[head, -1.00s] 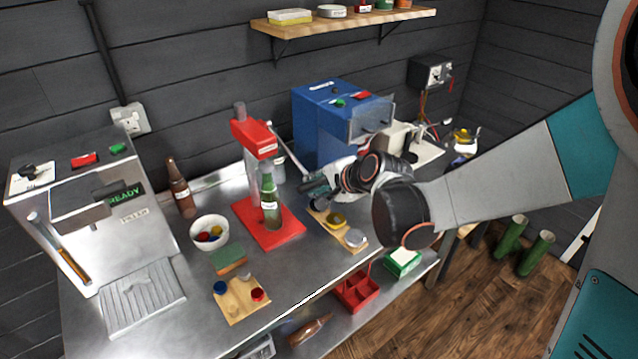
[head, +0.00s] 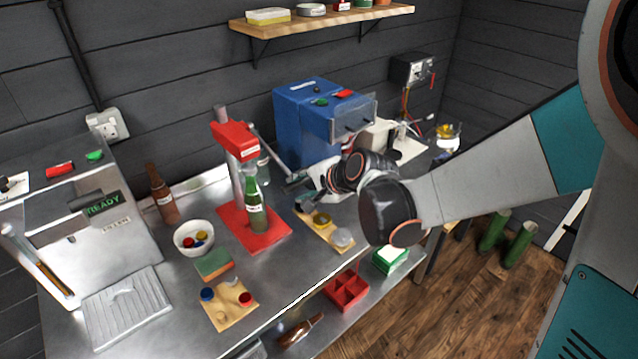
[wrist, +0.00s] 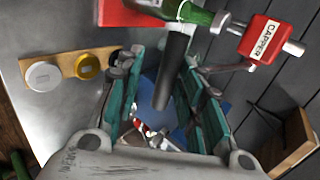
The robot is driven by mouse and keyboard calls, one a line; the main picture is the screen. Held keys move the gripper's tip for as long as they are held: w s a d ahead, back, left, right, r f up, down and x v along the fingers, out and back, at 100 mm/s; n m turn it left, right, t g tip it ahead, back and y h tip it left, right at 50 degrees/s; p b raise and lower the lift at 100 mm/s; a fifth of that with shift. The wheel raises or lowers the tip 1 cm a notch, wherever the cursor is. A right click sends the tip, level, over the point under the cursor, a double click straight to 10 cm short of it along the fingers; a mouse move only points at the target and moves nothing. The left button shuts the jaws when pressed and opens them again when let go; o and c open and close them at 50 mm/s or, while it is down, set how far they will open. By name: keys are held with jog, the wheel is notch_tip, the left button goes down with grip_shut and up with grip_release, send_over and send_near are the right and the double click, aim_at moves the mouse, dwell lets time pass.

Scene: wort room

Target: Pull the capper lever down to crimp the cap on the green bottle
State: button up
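The red capper (head: 236,140) stands on its red base plate (head: 270,238) on the steel bench. The green bottle (head: 254,205) stands upright on the plate, under the capper's head; its cap is too small to make out. The capper's lever (head: 266,148) slants down to the right from the head. In the wrist view the lever's dark grip (wrist: 174,70) lies between the teal finger pads of my gripper (wrist: 158,105), with gaps visible beside it. In the head view my gripper (head: 306,186) is at the lever's lower end; its fingertips are partly hidden.
A blue machine (head: 318,125) stands close behind my gripper. A wooden board with round pieces (head: 325,232) lies below it. A white bowl (head: 194,238), a brown bottle (head: 161,195) and a green sponge (head: 213,264) are left of the capper.

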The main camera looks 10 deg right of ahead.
jog(key=v, duration=0.3)
jog(key=shift+s+r, duration=0.2)
jog(key=shift+s, duration=0.15)
jog(key=v, duration=0.6)
jog(key=shift+s+d+f, duration=0.2)
jog(key=shift+d+f, duration=0.05)
jog(key=shift+v, duration=1)
jog(key=shift+r, duration=0.2)
